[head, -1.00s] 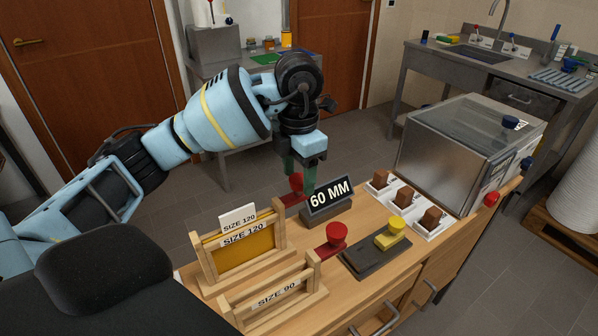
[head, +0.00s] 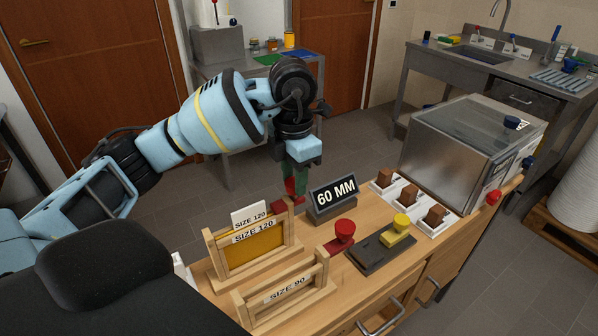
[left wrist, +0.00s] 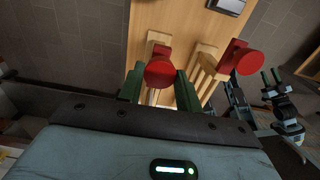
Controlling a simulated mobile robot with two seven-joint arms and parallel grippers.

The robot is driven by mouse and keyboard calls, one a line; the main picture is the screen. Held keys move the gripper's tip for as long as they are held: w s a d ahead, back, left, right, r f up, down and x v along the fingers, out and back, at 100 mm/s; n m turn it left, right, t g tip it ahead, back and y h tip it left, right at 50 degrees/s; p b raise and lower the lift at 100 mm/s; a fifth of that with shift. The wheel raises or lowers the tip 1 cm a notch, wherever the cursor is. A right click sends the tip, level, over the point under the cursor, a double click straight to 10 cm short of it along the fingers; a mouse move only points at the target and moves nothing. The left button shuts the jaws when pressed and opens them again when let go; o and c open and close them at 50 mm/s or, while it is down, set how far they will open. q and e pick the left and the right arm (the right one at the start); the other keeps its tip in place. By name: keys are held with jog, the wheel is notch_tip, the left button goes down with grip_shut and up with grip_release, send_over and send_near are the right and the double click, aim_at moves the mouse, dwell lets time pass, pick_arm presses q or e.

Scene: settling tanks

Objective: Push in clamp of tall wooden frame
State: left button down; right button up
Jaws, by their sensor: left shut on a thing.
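The tall wooden frame marked SIZE 120 (head: 212,262) stands upright on the bench in the head view and holds a yellow panel (head: 250,252). Its red clamp (head: 282,204) lies at its far right end, and the clamp's round red knob (left wrist: 160,72) shows in the left wrist view. My left gripper (head: 295,188) is shut on this knob, with a green finger on each side. The arm partly hides the clamp in the head view. My right gripper (left wrist: 271,78) shows small at the right of the left wrist view, its fingers apart and empty.
The lower SIZE 90 frame (head: 285,288) stands in front, with its own red clamp (head: 345,228). A 60 MM sign (head: 334,195) stands close right of my left gripper. A dark block with a yellow knob (head: 400,222), several brown blocks and a steel machine (head: 455,150) are farther right.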

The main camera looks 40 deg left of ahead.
aim_at(289, 185)
pick_arm(q)
jog(key=shift+s+a, duration=0.25)
jog(key=shift+s, duration=0.4)
jog(key=shift+f, duration=0.1)
pick_arm(e)
jog(key=shift+s+a, duration=0.15)
jog(key=shift+s, duration=0.2)
pick_arm(q)
jog(key=c, duration=1)
grip_release()
jog(key=shift+o, duration=0.2)
pick_arm(e)
jog(key=shift+r, duration=0.1)
pick_arm(q)
jog(key=shift+w, duration=0.1)
jog(key=shift+r, duration=0.45)
notch_tip(289, 185, up, 7)
jog(key=shift+r+p, duration=0.1)
jog(key=shift+p, duration=0.45)
pick_arm(e)
jog(key=shift+w+r, duration=0.65)
jog(key=shift+r, duration=0.1)
